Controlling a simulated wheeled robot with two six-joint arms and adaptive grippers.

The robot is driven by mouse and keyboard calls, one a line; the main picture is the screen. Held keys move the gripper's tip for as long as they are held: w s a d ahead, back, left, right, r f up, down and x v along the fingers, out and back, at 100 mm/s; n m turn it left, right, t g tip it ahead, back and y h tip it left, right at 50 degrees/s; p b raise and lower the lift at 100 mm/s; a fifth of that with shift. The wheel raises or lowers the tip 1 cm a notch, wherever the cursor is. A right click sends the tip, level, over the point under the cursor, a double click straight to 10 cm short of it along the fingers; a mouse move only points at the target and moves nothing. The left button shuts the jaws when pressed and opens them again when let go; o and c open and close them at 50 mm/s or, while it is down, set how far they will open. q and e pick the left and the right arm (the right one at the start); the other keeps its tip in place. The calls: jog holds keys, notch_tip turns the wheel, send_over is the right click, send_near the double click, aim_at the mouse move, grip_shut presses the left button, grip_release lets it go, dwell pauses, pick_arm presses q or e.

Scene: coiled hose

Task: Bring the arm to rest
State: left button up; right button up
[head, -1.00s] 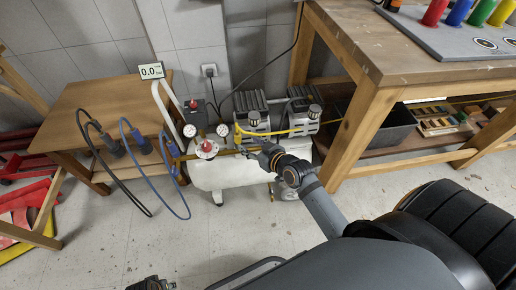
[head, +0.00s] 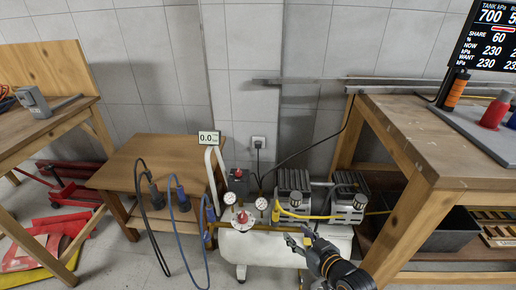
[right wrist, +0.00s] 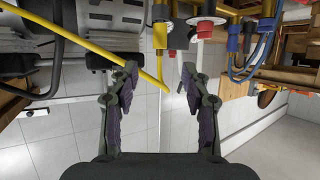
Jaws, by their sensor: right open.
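My right gripper (head: 298,240) is in front of the white compressor tank (head: 265,246), at the lower middle of the head view. In the right wrist view the right gripper (right wrist: 160,82) has its two fingers spread apart with nothing held between them. A yellow hose (right wrist: 95,48) passes behind the fingers in that view, and I cannot tell how far it is from them. The hose also shows on the compressor in the head view (head: 305,216). My left gripper is out of view.
A small wooden table (head: 150,160) with black and blue hoses stands left of the compressor. A workbench (head: 400,120) stands at the right, with a black bin (head: 447,236) beneath. A display (head: 490,35) is above it. Red pieces (head: 40,245) lie on the floor at left.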

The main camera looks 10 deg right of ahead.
jog(key=s+d+f+m+g+h, duration=0.1)
jog(key=s+d+f+g+h, duration=0.15)
jog(key=s+g, duration=0.35)
jog(key=s+d+f+m+g+h, duration=0.1)
jog(key=s+f+g+h, duration=0.15)
jog(key=s, duration=0.65)
jog(key=s+f+g+y, duration=0.1)
jog(key=s+f, duration=0.1)
jog(key=f, duration=1.1)
jog(key=s+f+g, duration=0.2)
jog(key=f, duration=1.1)
pick_arm(q)
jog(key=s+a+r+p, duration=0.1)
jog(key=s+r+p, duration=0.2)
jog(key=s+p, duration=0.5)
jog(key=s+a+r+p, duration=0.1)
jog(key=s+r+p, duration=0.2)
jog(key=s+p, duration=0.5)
jog(key=p, duration=0.7)
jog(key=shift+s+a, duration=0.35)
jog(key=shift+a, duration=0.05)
pick_arm(e)
jog(key=s+d+r, duration=0.2)
jog(key=s+r, duration=0.1)
jog(key=s, duration=0.5)
jog(key=s+d+r, duration=0.1)
jog(key=s+r, duration=0.2)
jog(key=s, duration=0.5)
jog(key=shift+s+d, duration=0.3)
jog(key=shift+d, duration=0.05)
